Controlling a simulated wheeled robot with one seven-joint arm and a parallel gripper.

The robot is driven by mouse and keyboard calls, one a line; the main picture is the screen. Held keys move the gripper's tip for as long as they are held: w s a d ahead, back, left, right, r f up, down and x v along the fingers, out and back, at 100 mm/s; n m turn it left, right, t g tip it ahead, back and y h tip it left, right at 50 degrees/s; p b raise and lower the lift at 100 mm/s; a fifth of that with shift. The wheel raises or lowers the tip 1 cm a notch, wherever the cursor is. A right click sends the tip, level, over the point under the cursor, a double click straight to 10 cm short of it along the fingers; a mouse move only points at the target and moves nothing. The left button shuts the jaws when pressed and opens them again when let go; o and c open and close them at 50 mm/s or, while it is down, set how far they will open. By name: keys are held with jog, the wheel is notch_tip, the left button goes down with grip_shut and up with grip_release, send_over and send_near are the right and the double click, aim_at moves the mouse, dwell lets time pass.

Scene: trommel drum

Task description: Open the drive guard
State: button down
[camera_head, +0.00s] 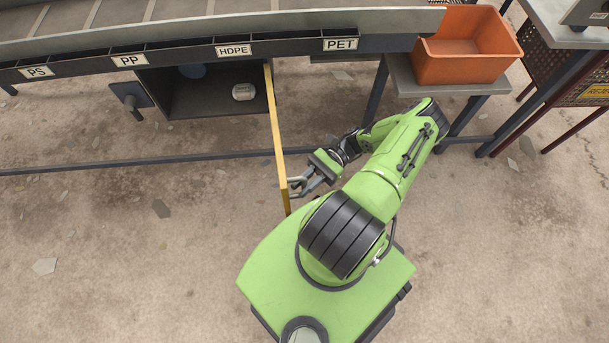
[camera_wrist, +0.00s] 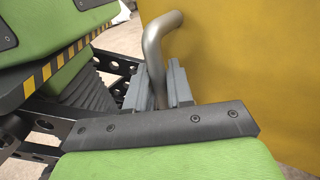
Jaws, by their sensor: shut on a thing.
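The drive guard (camera_head: 275,130) is a yellow panel seen nearly edge-on in the head view, swung out from the dark box under the conveyor. In the wrist view its yellow face (camera_wrist: 255,70) fills the right side. A bent grey metal handle (camera_wrist: 153,50) stands out from that face. My gripper (camera_wrist: 158,88) is shut on the handle, with a grey finger on either side of it. In the head view my gripper (camera_head: 293,184) is at the guard's near end, on its right side. The handle is too small to make out clearly there.
The open dark box (camera_head: 205,100) holds a small white object (camera_head: 243,92) and a blue round part (camera_head: 192,71). An orange bin (camera_head: 465,50) stands on a grey stand at the upper right. A low rail (camera_head: 130,163) runs beneath the conveyor. The floor at left is clear apart from flat scraps.

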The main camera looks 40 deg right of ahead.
jog(key=shift+d, duration=0.25)
jog(key=c, duration=1.2)
grip_release()
jog(key=shift+o, duration=0.2)
jog(key=d+b, duration=0.1)
jog(key=d, duration=1.1)
